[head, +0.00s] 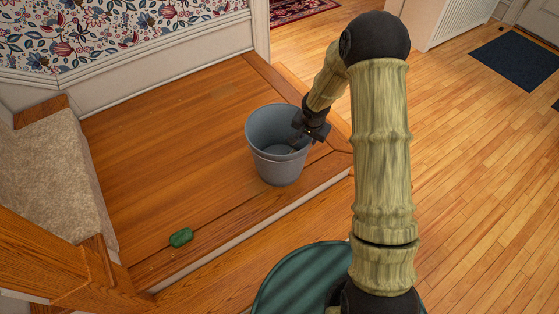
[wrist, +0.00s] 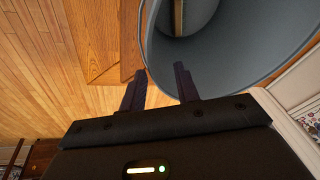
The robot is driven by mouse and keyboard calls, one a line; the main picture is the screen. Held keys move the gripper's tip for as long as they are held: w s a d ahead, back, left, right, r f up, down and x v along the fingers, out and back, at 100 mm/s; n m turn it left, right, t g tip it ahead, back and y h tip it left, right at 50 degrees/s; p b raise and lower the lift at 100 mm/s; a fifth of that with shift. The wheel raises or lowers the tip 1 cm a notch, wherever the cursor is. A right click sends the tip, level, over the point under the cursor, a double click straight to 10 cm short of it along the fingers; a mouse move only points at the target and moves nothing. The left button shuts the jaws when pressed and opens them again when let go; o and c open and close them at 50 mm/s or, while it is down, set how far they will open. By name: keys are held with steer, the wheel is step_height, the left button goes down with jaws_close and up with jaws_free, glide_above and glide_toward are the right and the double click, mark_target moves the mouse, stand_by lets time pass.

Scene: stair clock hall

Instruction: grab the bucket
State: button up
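The grey-blue bucket (head: 279,172) stands upright on the wooden landing, near its right edge. My gripper (head: 297,139) is at the bucket's right rim, with its fingers reaching over the opening. In the wrist view the bucket (wrist: 230,62) fills the upper right, and its curved rim passes close to the fingertips. My gripper (wrist: 160,70) is open there, its two dark fingers spread apart. The left finger appears outside the rim and the right finger overlaps the bucket's opening. I cannot tell whether either finger touches the wall.
A green block-like item (head: 181,237) lies on the landing at the lower left. Carpeted stairs (head: 50,165) and a papered wall (head: 120,35) bound the landing. The landing drops at its front edge. The wooden floor (head: 465,150) to the right is mostly clear, with a dark mat (head: 515,60) farther back.

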mark_target(307, 150)
steer(key=shift+x, duration=0.9)
steer(key=shift+f, duration=0.1)
steer(key=b+x, duration=0.1)
steer(key=x, duration=0.4)
steer(key=shift+s+d+f, duration=0.1)
steer(key=shift+s, duration=0.05)
steer(key=shift+c, duration=0.4)
jaws_close()
stand_by(0.7)
